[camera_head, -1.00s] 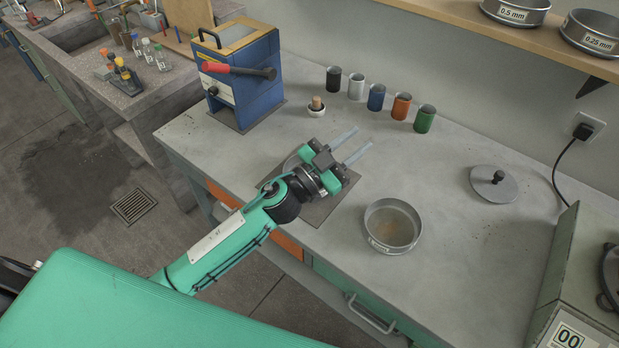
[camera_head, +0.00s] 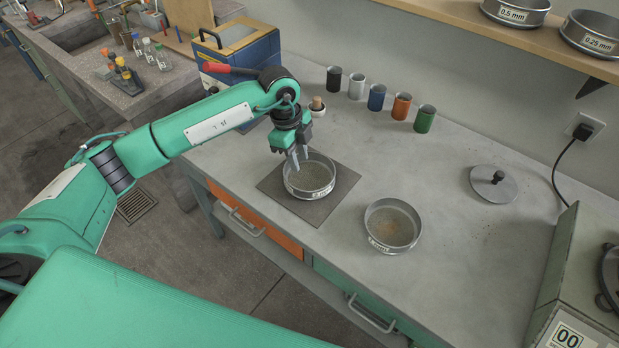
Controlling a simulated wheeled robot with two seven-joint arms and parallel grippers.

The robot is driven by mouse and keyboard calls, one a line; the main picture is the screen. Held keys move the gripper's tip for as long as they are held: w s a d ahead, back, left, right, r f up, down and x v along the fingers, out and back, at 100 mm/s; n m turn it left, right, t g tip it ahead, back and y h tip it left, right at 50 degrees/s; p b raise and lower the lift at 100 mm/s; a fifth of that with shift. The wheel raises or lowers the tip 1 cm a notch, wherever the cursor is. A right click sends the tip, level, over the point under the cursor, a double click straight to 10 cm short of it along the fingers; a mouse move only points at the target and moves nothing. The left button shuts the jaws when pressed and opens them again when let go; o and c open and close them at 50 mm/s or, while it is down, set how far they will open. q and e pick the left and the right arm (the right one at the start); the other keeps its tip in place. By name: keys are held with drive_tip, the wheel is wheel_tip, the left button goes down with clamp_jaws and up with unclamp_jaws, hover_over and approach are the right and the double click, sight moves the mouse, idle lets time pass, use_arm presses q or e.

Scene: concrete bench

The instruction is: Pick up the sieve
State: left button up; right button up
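A round metal sieve (camera_head: 318,190) sits on a dark square mat (camera_head: 268,184) near the bench's front edge. A similar round metal pan or sieve (camera_head: 393,249), with a label and some brownish material inside, stands to its right on the bare bench. My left gripper (camera_head: 298,164) points down at the left far rim of the sieve on the mat. Its pale fingers look a little apart, close to the rim; whether they touch it I cannot tell. The sieve rests flat on the mat. My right gripper is not in view.
A blue boxy machine with a red-handled lever (camera_head: 231,69) stands behind my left arm. Several coloured cups (camera_head: 376,98) line the back. A flat round lid (camera_head: 494,183) lies at right. A grey machine (camera_head: 580,285) fills the right corner. Labelled sieves (camera_head: 516,12) sit on the shelf.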

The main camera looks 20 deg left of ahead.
use_arm(q)
drive_tip(key=shift+y, duration=0.4)
drive_tip(key=f, duration=0.2)
drive_tip(key=f+p, duration=0.1)
drive_tip(key=f, duration=0.2)
drive_tip(key=f+p, duration=0.1)
drive_tip(key=f, duration=0.2)
drive_tip(key=shift+w+a, duration=0.1)
drive_tip(key=shift+a, duration=0.2)
wheel_tip(320, 180, down, 5)
drive_tip(key=shift+r+p, duration=0.1)
drive_tip(key=shift+p, duration=1.05)
drive_tip(key=shift+d+f, duration=0.1)
drive_tip(key=shift+f, duration=0.25)
clamp_jaws()
